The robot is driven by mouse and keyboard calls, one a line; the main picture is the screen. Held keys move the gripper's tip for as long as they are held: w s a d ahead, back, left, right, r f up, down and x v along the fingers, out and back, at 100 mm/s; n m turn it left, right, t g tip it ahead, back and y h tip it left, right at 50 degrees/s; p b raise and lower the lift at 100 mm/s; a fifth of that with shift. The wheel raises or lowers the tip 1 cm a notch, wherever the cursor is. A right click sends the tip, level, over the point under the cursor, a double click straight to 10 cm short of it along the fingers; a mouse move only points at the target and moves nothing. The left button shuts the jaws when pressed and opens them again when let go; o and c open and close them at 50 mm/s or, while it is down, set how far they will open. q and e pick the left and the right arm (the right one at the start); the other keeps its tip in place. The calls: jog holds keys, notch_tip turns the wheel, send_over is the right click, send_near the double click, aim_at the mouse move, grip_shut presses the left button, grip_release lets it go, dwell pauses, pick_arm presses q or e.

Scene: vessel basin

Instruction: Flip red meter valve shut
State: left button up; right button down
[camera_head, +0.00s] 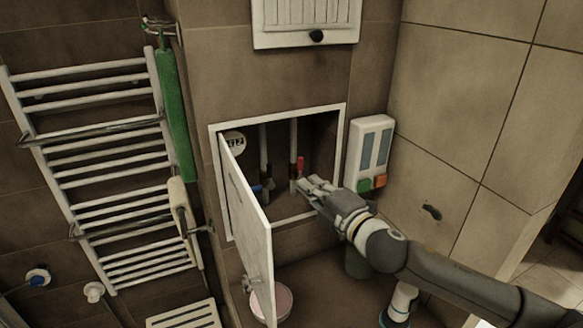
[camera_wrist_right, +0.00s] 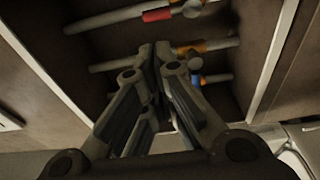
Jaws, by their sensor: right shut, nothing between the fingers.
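The red meter valve handle (camera_head: 301,163) is inside an open wall cabinet, on the right-hand white pipe (camera_head: 293,138). In the right wrist view the red handle (camera_wrist_right: 157,15) lies roughly along its pipe near the top edge. My right gripper (camera_head: 306,184) reaches into the cabinet opening from the right, just below the red handle. Its fingers (camera_wrist_right: 163,47) are shut and empty, apart from the red handle in the wrist view. A blue handle (camera_head: 257,188) sits lower on the left pipe. My left gripper is not in view.
The cabinet door (camera_head: 246,200) stands open at the left. The white frame (camera_head: 341,135) borders the opening close to my right gripper. A white dispenser (camera_head: 372,135) hangs right of it. A towel rack (camera_head: 105,165) is at the left, and a pink basin (camera_head: 271,302) stands below.

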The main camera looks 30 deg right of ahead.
aim_at(299, 169)
pick_arm(q)
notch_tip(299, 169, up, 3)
jog(key=p, duration=0.3)
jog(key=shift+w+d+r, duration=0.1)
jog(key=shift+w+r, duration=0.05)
pick_arm(e)
jog(key=w, duration=0.8)
jog(key=shift+w+a, duration=0.2)
jog(key=shift+a, duration=0.2)
